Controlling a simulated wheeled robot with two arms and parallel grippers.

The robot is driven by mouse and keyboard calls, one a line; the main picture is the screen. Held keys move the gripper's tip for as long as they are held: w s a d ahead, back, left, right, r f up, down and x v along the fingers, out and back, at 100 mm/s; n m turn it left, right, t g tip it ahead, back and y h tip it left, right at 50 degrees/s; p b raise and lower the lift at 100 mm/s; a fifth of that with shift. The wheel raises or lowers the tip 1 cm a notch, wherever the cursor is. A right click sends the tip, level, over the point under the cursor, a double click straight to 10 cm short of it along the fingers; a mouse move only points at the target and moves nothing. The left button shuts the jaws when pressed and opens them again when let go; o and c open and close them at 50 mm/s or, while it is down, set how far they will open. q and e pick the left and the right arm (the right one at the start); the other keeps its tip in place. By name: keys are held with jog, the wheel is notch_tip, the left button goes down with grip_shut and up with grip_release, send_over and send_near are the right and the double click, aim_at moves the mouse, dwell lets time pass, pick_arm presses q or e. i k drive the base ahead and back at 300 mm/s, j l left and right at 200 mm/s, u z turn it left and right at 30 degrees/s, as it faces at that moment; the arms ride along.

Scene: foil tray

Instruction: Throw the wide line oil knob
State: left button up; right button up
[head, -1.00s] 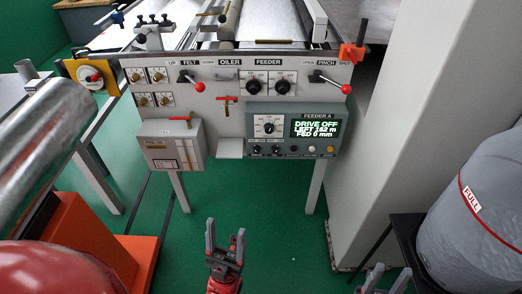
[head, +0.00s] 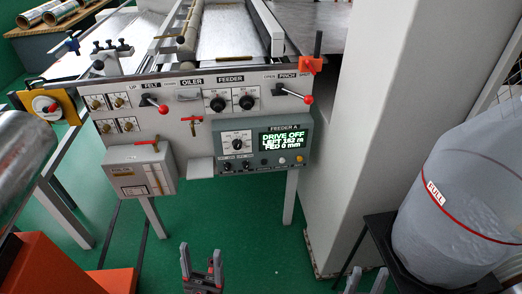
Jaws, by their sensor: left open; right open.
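The machine's front panel (head: 170,125) carries the controls. Several brass knobs (head: 106,127) sit at its left end, and two black knobs (head: 217,104) sit under the FEEDER label. A small grey part (head: 188,95) is below the OILER label, with a red-handled valve (head: 193,120) beneath it. I cannot read which knob is the wide line oil knob. My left gripper (head: 201,257) is open and empty, in front of and below the panel, apart from it. My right gripper (head: 368,277) is open at the bottom edge, partly cut off, touching nothing visible.
Red-balled levers (head: 163,110) stick out from the panel. A grey box (head: 138,172) and a control box (head: 265,147) reading DRIVE OFF hang low on it. A white column (head: 370,120) and a grey bag (head: 460,205) stand right. Green floor is free under the panel.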

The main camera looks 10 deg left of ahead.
aim_at(246, 164)
jog(key=i+j+z, duration=0.1)
jog(key=j+z, duration=1)
